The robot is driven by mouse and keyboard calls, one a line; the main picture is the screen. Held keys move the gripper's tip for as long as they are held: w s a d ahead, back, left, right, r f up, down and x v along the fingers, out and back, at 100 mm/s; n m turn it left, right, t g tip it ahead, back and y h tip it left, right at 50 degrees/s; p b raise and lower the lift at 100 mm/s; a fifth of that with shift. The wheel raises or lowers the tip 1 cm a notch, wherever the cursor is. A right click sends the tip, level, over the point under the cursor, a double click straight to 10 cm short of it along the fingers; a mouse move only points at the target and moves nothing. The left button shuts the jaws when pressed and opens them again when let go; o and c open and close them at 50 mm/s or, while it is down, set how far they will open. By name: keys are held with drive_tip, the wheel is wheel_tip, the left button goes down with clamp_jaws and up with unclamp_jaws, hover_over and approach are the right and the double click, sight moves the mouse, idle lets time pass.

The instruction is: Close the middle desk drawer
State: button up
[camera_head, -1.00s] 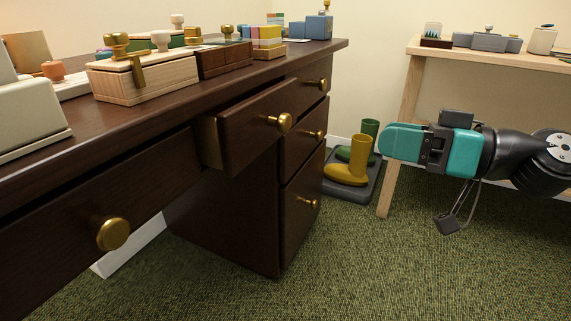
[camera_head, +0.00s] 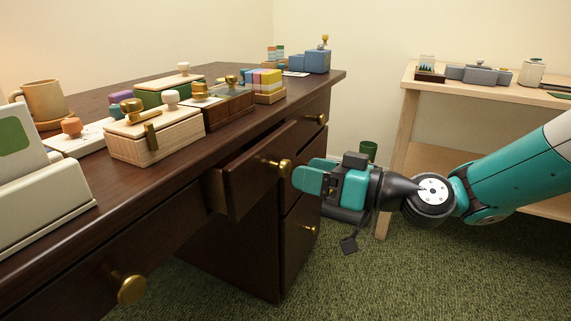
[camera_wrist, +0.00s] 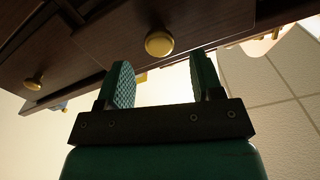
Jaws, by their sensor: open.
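The dark wood desk (camera_head: 110,228) stands at the left of the head view. Its middle drawer (camera_head: 250,176) is pulled partly out, with a round brass knob (camera_head: 279,168) on its front. My gripper (camera_head: 304,176) is just right of this drawer front, at about knob height in the picture. In the wrist view, the open green fingers of my gripper (camera_wrist: 161,66) point toward a brass knob (camera_wrist: 159,44), which shows beyond and between the fingertips. No contact with the knob or drawer front is clear. The gap between the fingers looks empty.
Another desk drawer with a brass knob (camera_head: 132,289) is at lower left. Drawers above and below my gripper at right look shut. Wooden boxes (camera_head: 155,138) and a mug (camera_head: 42,103) stand on the desktop. A pale side table (camera_head: 480,88) is at right. Green carpet lies below.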

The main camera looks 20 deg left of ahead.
sight(289, 168)
drive_tip(key=a, duration=0.5)
drive_tip(key=shift+w+a, duration=0.15)
drive_tip(key=shift+w, duration=0.05)
